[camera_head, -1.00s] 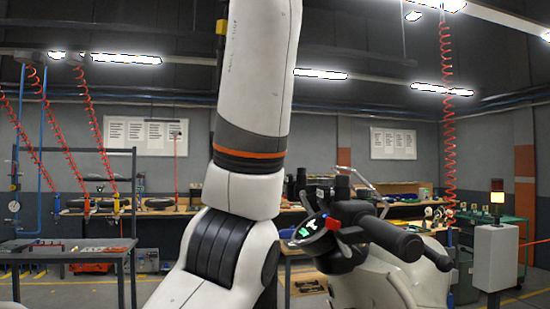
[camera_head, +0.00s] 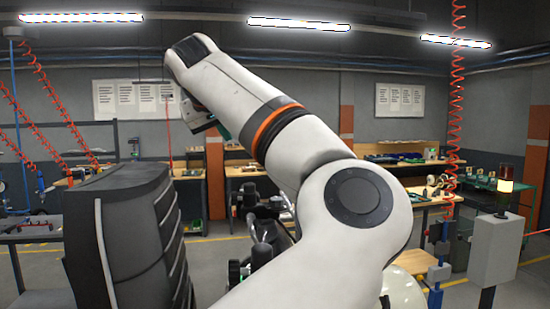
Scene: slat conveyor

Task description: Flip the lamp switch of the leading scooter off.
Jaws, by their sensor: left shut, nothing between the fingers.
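My left arm crosses the middle of the head view, with its elbow at right and its forearm rising to the upper left. My left gripper (camera_head: 203,120) is partly seen beyond the wrist, small and half hidden by the forearm; it is shut and empty. It is up in front of the back wall, apart from the scooter. The scooter shows only in part: dark handlebar parts (camera_head: 264,228) behind the forearm and a pale body (camera_head: 406,290) below the elbow. Its lamp switch is hidden or too small to make out. My right gripper is not in view.
Workbenches (camera_head: 190,172) line the back wall. A large dark ribbed shape fills the near left; I cannot tell whether it is mine.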

